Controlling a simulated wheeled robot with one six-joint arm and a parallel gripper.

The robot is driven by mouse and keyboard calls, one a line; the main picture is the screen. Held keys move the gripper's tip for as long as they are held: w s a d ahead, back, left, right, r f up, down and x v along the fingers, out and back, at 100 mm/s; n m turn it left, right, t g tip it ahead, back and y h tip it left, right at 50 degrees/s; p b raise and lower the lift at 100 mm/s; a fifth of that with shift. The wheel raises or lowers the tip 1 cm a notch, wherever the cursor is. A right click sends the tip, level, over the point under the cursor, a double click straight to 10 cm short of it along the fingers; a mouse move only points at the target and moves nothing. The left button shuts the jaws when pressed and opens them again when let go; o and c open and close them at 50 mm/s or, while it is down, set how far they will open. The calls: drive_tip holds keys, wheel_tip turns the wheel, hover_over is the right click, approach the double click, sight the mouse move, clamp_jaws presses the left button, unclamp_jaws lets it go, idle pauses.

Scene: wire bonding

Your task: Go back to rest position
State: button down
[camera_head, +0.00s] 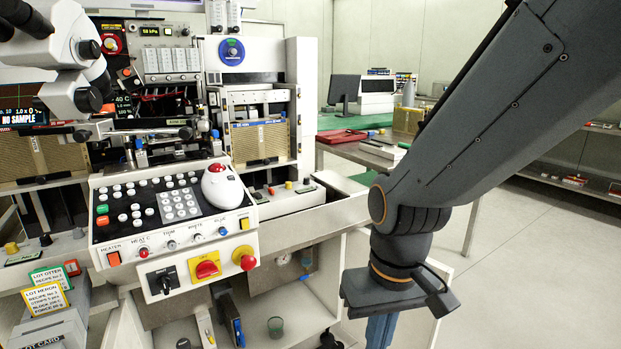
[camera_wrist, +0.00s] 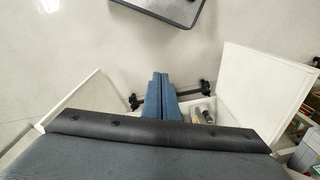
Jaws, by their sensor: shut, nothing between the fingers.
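My gripper shows in the wrist view (camera_wrist: 161,84) with its two blue fingers closed together and nothing between them. It points down past the white panels of the open bench. In the head view my gripper (camera_head: 381,330) hangs below my dark grey arm at the lower right, partly cut off by the bottom edge. It is to the right of the bonding machine's control panel (camera_head: 150,245) and touches nothing that I can see.
The panel carries a white mouse-like control (camera_head: 222,187) and a yellow-backed red switch (camera_head: 206,265). A table with a red tray (camera_head: 341,137) stands behind. Open floor (camera_head: 520,265) lies at the right.

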drive_tip(key=s+d+r+m+p, duration=0.2)
drive_tip(key=d+r+p, duration=0.6)
drive_tip(key=r+p, duration=0.3)
drive_tip(key=shift+d+h+p, duration=0.3)
drive_tip(key=shift+p, duration=0.65)
drive_tip(key=c, duration=2.4)
unclamp_jaws()
drive_tip(key=shift+s+d+r, duration=0.1)
drive_tip(key=shift+s+d, duration=0.05)
drive_tip(key=shift+d, duration=0.05)
drive_tip(key=o, duration=0.7)
drive_tip(key=shift+c, duration=0.2)
drive_tip(key=shift+d+m, duration=0.1)
drive_tip(key=shift+m, duration=0.2)
